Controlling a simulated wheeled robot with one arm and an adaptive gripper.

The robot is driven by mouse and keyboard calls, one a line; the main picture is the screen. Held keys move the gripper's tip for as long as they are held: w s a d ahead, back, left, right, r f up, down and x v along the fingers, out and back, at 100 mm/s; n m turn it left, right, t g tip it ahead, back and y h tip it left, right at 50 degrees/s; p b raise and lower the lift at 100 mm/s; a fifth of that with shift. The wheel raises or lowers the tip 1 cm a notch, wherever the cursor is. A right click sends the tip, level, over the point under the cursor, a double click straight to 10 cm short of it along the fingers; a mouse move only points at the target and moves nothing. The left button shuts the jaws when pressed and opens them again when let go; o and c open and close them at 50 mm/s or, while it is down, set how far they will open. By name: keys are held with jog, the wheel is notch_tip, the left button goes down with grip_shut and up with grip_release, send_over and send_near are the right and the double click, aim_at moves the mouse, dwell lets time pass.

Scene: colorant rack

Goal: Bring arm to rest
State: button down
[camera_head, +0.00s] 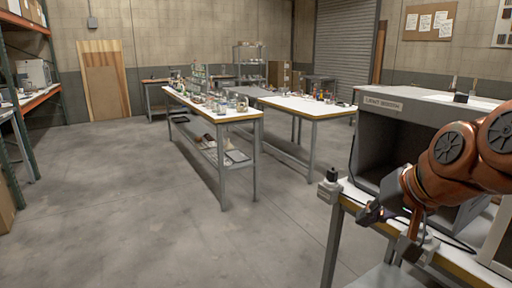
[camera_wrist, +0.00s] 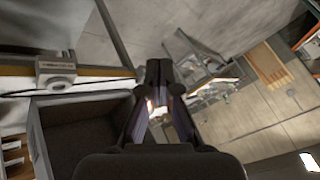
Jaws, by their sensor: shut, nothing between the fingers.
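My orange-brown arm (camera_head: 458,148) reaches in from the right in the head view. My gripper (camera_head: 370,213) is at its end, beside the front edge of the near bench and in front of the grey light booth (camera_head: 410,112). In the wrist view my gripper (camera_wrist: 159,68) has its dark fingers together at the tips, with nothing between them. The fingertips look small and partly unclear in the head view.
A small grey device (camera_head: 330,186) sits on the corner of the near bench (camera_head: 452,268). The booth's open dark interior (camera_wrist: 85,130) lies left of my fingers. Two white-topped tables (camera_head: 215,110) (camera_head: 305,106) stand farther back. The floor (camera_head: 130,200) at left is clear.

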jog(key=s+a+f+n+g+h+p, duration=0.1)
jog(key=s+f+g+p, duration=0.3)
jog(key=s, duration=0.7)
jog(key=s+a+f+n+g+h+p, duration=0.1)
jog(key=s+f+g+p, duration=0.3)
jog(key=s+f, duration=0.4)
jog(key=s+n+h, duration=0.1)
jog(key=s, duration=0.2)
jog(key=shift+s+a+f+n+g+p, duration=0.2)
jog(key=shift+s+n+g+p, duration=0.1)
jog(key=shift+g, duration=0.1)
jog(key=shift+d, duration=0.15)
